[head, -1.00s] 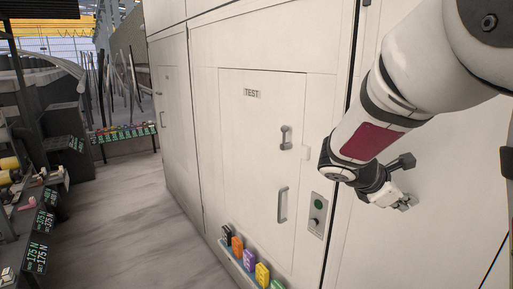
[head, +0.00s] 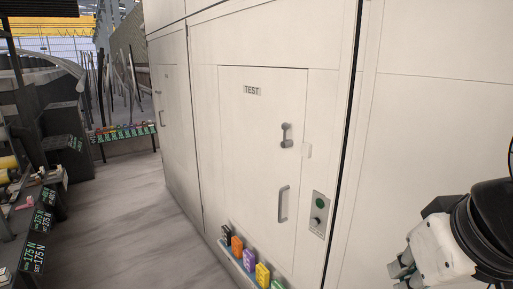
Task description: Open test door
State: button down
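The test door (head: 252,160) is a pale panel in the white cabinet wall, with a small "TEST" label (head: 252,91) near its top. It looks shut, flush with the wall. A grey latch handle (head: 286,136) is on its upper right and a grey vertical pull handle (head: 282,204) is below it. My gripper (head: 400,276) is at the lower right of the head view, right of the door and apart from it. Its pale fingers point left and seem spaced apart, with nothing visible between them. The picture's edge cuts off part of my arm.
A control plate (head: 319,214) with a green button and a knob sits right of the door. Several coloured blocks (head: 249,260) stand on a ledge below it. A cluttered bench (head: 30,215) with displays is at left. The grey floor (head: 130,210) between is clear.

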aim_at(262, 178)
jog(key=i+j+z, duration=0.1)
jog(key=i+j, duration=0.15)
jog(key=i+j+z, duration=0.15)
jog(key=j, duration=0.25)
jog(key=i+j+z, duration=0.1)
jog(key=i+j, duration=0.15)
jog(key=j, duration=0.15)
jog(key=i+j+z, duration=0.1)
jog(key=j, duration=0.25)
jog(key=i+j+z, duration=0.15)
jog(key=j, duration=0.25)
jog(key=i+j+z, duration=0.1)
jog(key=i+j, duration=0.15)
jog(key=j, duration=0.2)
jog(key=k+l+u, duration=0.1)
jog(key=k+l, duration=0.15)
jog(key=l, duration=0.15)
